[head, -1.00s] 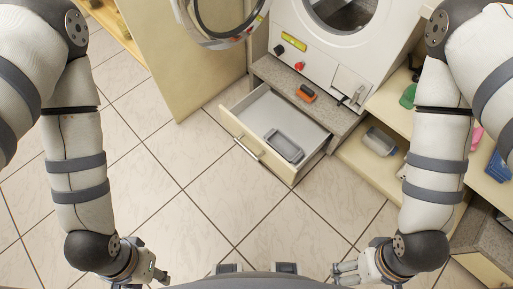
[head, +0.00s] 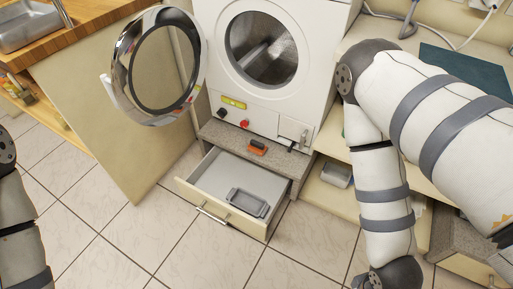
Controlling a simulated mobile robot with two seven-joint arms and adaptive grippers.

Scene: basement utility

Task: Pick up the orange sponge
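The orange sponge (head: 258,147), a small orange block with a dark part, lies on the grey stone ledge (head: 222,133) under the front-loading machine, above the open drawer. Nothing touches it. My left arm shows only at the left edge and my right arm comes down on the right. Both grippers are outside the picture, so their state is hidden.
The open drawer (head: 213,178) sticks out below the ledge with a grey tray (head: 248,203) inside. The machine's round door (head: 122,92) hangs open at left. Shelves with a grey container (head: 337,174) stand at right. Tiled floor is clear in front.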

